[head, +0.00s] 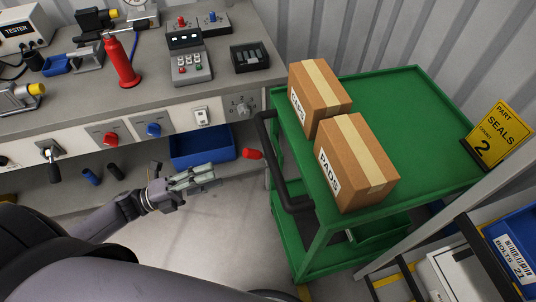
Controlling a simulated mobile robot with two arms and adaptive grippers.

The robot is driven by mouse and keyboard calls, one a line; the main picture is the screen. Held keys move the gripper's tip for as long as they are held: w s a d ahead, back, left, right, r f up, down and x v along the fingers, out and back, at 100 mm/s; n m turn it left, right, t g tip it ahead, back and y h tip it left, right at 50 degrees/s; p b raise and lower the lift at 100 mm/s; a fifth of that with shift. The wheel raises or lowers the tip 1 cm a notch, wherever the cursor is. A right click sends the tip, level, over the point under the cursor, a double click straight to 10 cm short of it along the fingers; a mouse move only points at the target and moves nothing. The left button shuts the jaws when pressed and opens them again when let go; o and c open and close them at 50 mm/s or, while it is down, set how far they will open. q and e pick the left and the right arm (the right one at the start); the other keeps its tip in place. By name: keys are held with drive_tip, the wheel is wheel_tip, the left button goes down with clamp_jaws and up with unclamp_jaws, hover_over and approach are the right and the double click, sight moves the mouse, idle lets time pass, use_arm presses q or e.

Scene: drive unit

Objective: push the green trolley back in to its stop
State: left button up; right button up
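The green trolley (418,112) stands at the right of the head view, against the ribbed wall, beside the bench end. Its black push handle (276,165) faces left, towards me. Two cardboard boxes ride on its top, marked CAPS (318,92) and PADS (352,165). My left gripper (214,174) is left of the handle, apart from it, with its fingers close together and nothing between them. It points right. My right gripper is not in view. The stop cannot be made out.
The grey workbench (160,98) fills the upper left, with a red bottle (121,62) on it. A blue bin (202,147) is below it; a red knob (252,154) shows beside the handle. A yellow SEALS sign (498,138) and shelving are right. Floor before the handle is clear.

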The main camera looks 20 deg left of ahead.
sight(271, 158)
use_arm(q)
drive_tip(key=p+x, duration=0.3)
drive_tip(key=x, duration=1.3)
drive_tip(key=shift+w+r, duration=0.1)
drive_tip(key=shift+w, duration=0.1)
drive_tip(key=shift+c, duration=0.2)
clamp_jaws()
